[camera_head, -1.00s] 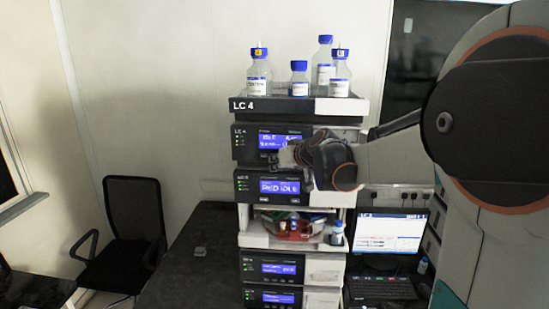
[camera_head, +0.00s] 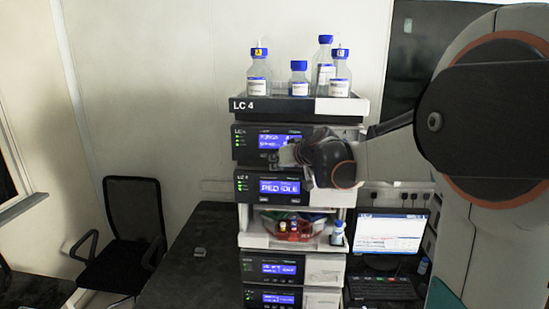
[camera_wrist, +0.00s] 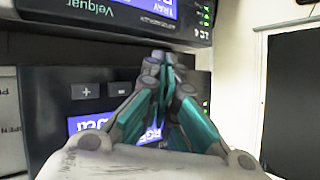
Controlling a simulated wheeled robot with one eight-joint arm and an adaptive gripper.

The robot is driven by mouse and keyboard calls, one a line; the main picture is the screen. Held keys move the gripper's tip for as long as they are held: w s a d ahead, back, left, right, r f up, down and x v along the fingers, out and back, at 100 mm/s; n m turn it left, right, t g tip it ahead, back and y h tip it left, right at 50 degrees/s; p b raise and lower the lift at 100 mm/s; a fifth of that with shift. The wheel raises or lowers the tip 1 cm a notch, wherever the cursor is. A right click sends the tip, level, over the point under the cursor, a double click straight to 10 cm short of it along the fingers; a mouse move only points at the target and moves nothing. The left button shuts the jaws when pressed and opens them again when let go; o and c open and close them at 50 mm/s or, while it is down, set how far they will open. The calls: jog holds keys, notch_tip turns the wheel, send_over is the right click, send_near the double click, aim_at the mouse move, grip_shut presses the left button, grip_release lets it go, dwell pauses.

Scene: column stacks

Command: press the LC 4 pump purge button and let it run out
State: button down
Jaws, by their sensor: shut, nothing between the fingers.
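The LC 4 stack stands in the middle of the head view, with an LC 4 label on its top tray (camera_head: 290,106). Its upper module (camera_head: 247,154), seemingly the pump, has a lit blue display (camera_head: 272,140) that seems to read purge. My gripper (camera_head: 284,156) is shut and empty at the lower edge of this module's front. In the wrist view, which is upside down, the closed fingertips (camera_wrist: 160,62) are at the dark button strip, beside a plus key (camera_wrist: 85,91) and another key (camera_wrist: 122,89). The fingers hide the purge button; contact cannot be told.
Capped bottles (camera_head: 299,80) stand on the top tray. A second module (camera_head: 246,186) with an idle display sits just below my gripper. A monitor (camera_head: 390,236) is at right, a chair (camera_head: 133,208) at left.

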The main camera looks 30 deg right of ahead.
jog(key=shift+s, duration=0.1)
jog(key=shift+s+a, duration=0.45)
jog(key=shift+s, duration=0.15)
jog(key=shift+s+a+p, duration=0.15)
jog(key=shift+s+a, duration=0.55)
jog(key=shift+s, duration=0.35)
jog(key=shift+s+a+p, duration=0.15)
jog(key=shift+s+a, duration=0.55)
jog(key=shift+s, duration=0.35)
